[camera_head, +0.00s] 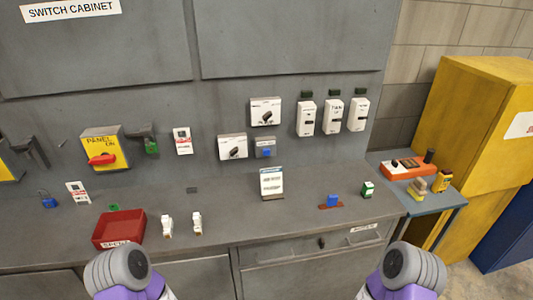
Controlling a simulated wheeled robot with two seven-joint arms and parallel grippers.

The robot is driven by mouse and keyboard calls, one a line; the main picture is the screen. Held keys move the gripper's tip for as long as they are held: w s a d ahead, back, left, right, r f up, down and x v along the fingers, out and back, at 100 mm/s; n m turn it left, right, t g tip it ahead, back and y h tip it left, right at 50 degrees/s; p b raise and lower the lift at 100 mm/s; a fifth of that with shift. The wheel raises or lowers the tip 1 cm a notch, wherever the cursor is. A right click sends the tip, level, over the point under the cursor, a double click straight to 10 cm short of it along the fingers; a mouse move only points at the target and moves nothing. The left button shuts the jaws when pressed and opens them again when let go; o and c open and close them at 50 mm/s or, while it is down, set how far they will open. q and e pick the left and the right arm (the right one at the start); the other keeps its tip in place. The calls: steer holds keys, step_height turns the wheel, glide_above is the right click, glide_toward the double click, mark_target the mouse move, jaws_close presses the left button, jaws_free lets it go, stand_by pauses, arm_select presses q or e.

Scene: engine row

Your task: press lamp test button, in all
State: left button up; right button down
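The grey switch cabinet (230,80) fills the back, and its labels are mostly too small to read. A small blue and grey box (265,148) is on the panel; I cannot tell whether it is the lamp test button. Beside it are a white plate with a dark knob (232,147) and another above (265,111). Three white switch units (333,116) are to the right, each with a small dark green block (334,93) above. My two arms show only as grey and purple links at the bottom edge. Neither gripper shows.
On the ledge are a red tray (119,229), two white pieces (167,226), a white card stand (271,182), a blue block (333,201) and a green-white box (368,188). A yellow panel switch (103,148) is at left. A side table (440,205) and yellow cabinet (480,130) stand right.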

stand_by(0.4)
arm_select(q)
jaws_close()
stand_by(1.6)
